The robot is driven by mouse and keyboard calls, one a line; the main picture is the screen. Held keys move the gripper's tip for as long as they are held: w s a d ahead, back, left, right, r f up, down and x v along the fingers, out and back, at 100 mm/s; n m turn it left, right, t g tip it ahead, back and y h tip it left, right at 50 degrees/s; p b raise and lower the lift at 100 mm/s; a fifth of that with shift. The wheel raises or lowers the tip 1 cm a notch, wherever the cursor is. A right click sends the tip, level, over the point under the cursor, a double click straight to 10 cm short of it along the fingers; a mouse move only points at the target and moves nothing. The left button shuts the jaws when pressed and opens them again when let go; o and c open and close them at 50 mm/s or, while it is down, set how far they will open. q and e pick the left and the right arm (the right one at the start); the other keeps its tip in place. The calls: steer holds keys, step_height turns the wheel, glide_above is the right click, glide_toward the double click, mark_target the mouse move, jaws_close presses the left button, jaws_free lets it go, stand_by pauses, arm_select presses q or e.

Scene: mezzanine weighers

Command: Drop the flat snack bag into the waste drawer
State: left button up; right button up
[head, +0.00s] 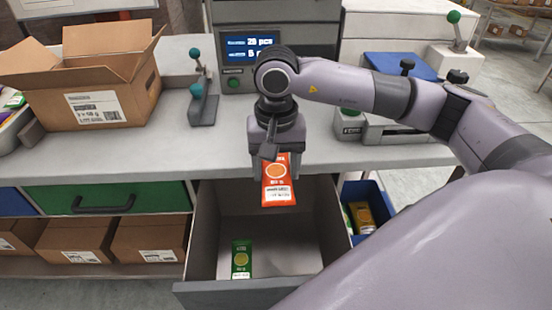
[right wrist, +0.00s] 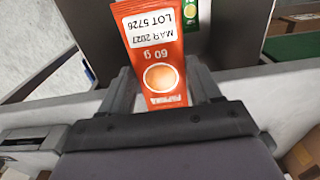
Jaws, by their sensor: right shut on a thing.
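My right gripper (head: 274,170) is shut on an orange-red flat snack bag (head: 277,186), which hangs down from the fingers. My left gripper is not in view.
An open cardboard box (head: 140,85) and a teal-knobbed lever (head: 203,105) stand on the counter (head: 180,145). A weigher display (head: 250,47) is behind my gripper. A blue bin (head: 372,190) with bags is right of the drawer. A green drawer (head: 60,197) is shut at left.

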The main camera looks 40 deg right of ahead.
mark_target(276, 173)
steer(key=shift+f, duration=0.35)
steer(key=o, duration=1.1)
steer(key=shift+r, duration=0.1)
step_height(276, 173, up, 7)
